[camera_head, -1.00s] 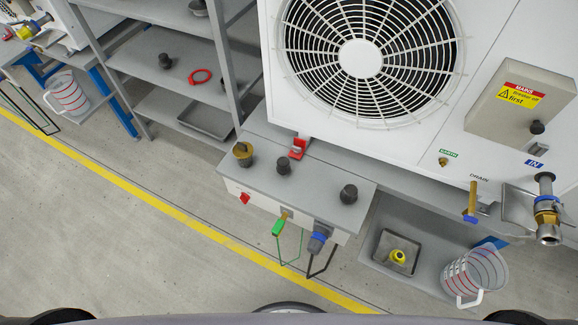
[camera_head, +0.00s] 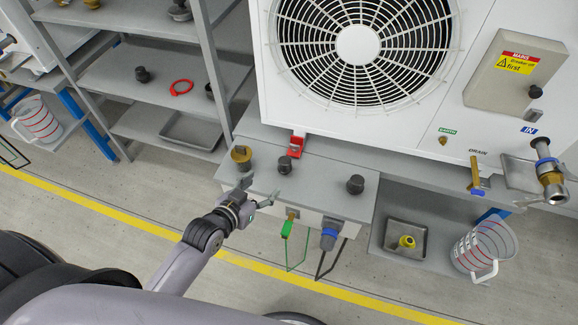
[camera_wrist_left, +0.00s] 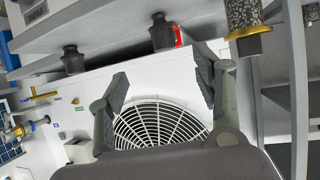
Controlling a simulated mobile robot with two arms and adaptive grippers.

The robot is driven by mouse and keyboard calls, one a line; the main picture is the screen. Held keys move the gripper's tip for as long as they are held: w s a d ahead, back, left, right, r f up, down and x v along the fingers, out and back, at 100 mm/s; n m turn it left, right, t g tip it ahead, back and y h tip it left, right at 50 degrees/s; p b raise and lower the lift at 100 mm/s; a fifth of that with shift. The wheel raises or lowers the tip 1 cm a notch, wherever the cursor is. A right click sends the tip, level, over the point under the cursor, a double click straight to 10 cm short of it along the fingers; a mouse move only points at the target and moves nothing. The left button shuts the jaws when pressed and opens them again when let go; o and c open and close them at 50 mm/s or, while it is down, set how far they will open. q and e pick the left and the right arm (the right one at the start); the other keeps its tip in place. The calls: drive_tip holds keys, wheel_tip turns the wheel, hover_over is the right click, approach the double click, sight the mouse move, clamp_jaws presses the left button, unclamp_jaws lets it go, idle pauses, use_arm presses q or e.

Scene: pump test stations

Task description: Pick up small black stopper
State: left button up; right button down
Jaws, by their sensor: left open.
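A small black stopper (camera_head: 284,165) stands on the grey bench top (camera_head: 320,180), in front of a red bracket. It also shows in the left wrist view (camera_wrist_left: 162,35), beyond and between the fingertips. A second, bulkier black stopper (camera_head: 355,185) stands to its right and shows in the left wrist view too (camera_wrist_left: 72,58). My left gripper (camera_head: 262,191) is open and empty at the bench's front edge, apart from the small stopper. Its spread fingers fill the middle of the left wrist view (camera_wrist_left: 161,65). My right gripper is not in view.
A brass-and-black fitting (camera_head: 241,156) stands close to the left of the small stopper. The red bracket (camera_head: 297,144) is just behind it. The white fan unit (camera_head: 400,135) rises behind.

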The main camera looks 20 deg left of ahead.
sight(281, 166)
use_arm(q)
drive_tip(key=x, duration=0.9)
drive_tip(key=shift+w+b, duration=0.2)
drive_tip(key=shift+b, duration=0.15)
drive_tip(key=shift+r+x, duration=0.15)
drive_tip(key=shift+x, duration=1.25)
drive_tip(key=shift+r+x, duration=0.15)
drive_tip(key=shift+x, duration=1.25)
drive_tip(key=shift+w+a, duration=0.1)
drive_tip(key=shift+a, duration=0.05)
drive_tip(key=c, duration=1.1)
